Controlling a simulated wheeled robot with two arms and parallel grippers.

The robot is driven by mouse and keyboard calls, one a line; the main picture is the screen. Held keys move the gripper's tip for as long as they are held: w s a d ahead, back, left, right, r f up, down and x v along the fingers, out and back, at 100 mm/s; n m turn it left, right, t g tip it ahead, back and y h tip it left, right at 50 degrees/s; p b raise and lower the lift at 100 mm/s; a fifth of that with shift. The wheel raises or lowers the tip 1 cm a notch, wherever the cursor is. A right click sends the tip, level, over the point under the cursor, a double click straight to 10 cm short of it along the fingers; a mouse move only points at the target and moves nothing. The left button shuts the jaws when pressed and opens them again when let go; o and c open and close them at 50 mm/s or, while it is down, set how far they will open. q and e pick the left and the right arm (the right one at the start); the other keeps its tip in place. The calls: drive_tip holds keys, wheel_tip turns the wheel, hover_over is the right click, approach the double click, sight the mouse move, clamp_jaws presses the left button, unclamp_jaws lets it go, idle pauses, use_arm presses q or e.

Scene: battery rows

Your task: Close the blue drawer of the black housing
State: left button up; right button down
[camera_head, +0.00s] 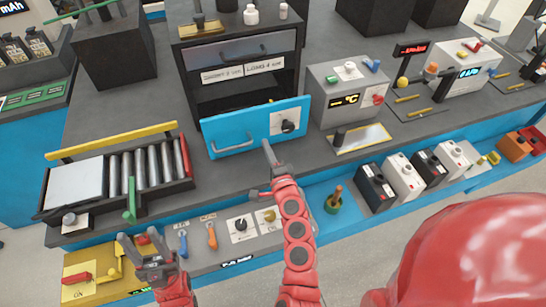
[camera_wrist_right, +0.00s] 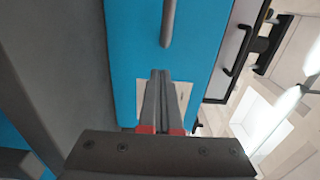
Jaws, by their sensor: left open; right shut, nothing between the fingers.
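The black housing (camera_head: 187,70) stands on the grey bench at the top middle of the head view. Its blue drawer (camera_head: 222,130) sticks out from the lower part, with a gap behind its front. The drawer front has a bar handle (camera_head: 232,147) and a dark knob on a pale plate (camera_head: 289,123). My right gripper (camera_head: 267,149) is shut and empty, pointing at the drawer's lower edge; I cannot tell if it touches. In the right wrist view its fingers (camera_wrist_right: 163,100) lie over the blue front (camera_wrist_right: 132,60). My left gripper (camera_head: 147,252) is open and empty, lower left.
A roller conveyor (camera_head: 118,172) with a yellow rail stands left of the drawer. A grey meter box (camera_head: 330,92) stands to its right. Levers and switches line the bench front (camera_head: 215,255). Bare bench lies just below the drawer.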

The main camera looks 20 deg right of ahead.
sight(260, 131)
drive_tip(key=shift+w+p, duration=0.45)
drive_tip(key=shift+w, duration=1.7)
drive_tip(key=shift+w, duration=0.1)
drive_tip(key=w+b, duration=0.1)
drive_tip(key=w, duration=0.3)
drive_tip(key=w+b, duration=0.2)
drive_tip(key=w, duration=0.3)
drive_tip(key=w+b, duration=0.2)
drive_tip(key=w, duration=0.3)
drive_tip(key=shift+a, duration=0.3)
drive_tip(key=shift+w+b, duration=0.25)
drive_tip(key=shift+b, duration=0.1)
drive_tip(key=shift+r, duration=0.2)
drive_tip(key=shift+r, duration=0.15)
